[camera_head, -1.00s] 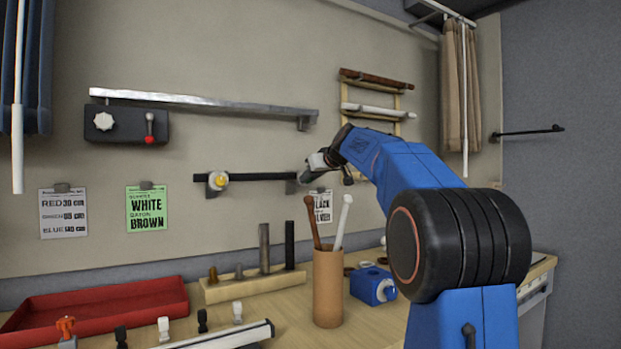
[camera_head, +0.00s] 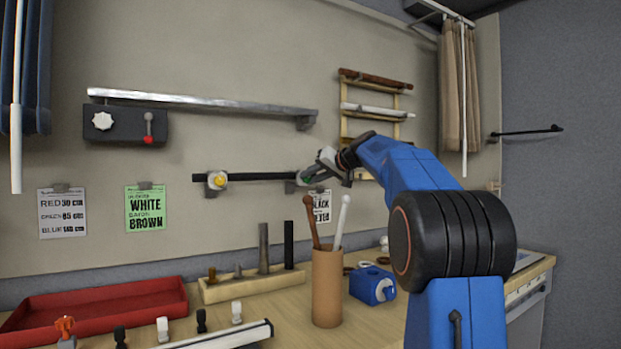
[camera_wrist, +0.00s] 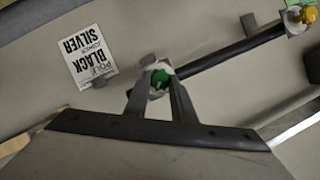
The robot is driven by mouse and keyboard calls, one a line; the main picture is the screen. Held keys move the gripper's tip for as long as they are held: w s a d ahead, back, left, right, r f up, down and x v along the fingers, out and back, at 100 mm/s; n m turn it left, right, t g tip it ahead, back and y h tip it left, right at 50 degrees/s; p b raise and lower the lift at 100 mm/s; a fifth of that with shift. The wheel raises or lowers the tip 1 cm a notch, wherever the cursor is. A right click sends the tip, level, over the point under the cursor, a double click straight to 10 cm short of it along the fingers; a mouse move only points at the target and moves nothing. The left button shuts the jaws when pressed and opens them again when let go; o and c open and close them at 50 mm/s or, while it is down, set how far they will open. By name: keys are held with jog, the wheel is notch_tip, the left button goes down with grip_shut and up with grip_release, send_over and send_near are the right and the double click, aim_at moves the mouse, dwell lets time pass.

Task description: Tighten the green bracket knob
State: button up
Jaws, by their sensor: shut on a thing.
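The green bracket knob (camera_wrist: 160,79) sits on a light bracket at one end of a black rod (camera_wrist: 232,54). My gripper (camera_wrist: 158,88) is shut on the knob, with a finger on either side of it in the wrist view. In the head view my gripper (camera_head: 308,178) reaches the right end of the black rod (camera_head: 258,177), and a bit of green shows there. The yellow knob (camera_head: 219,180) is on the bracket at the rod's left end. It also shows in the wrist view (camera_wrist: 308,15).
A long silver rail (camera_head: 200,103) runs above the black rod, with a black control box (camera_head: 125,125) at its left. Below stand a brown cup (camera_head: 327,288) with sticks, a wooden peg block (camera_head: 253,286), a red tray (camera_head: 100,305) and a blue block (camera_head: 372,286).

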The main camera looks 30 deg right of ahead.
jog(key=m+y, duration=0.1)
jog(key=m, duration=0.1)
jog(key=m+y, duration=0.1)
jog(key=m, duration=0.1)
jog(key=shift+d+f+t+y, duration=0.2)
jog(key=shift+f+t+y, duration=0.1)
jog(key=shift+t, duration=0.1)
jog(key=m, duration=0.2)
jog(key=m+t+y, duration=0.1)
jog(key=m, duration=0.1)
jog(key=shift+f+m+t, duration=0.15)
jog(key=shift+m+t, duration=0.15)
jog(key=o, duration=1.1)
jog(key=shift+c, duration=0.2)
jog(key=shift+s+d, duration=0.1)
jog(key=v, duration=1.7)
jog(key=shift+d+f, duration=0.15)
jog(key=shift+d, duration=0.05)
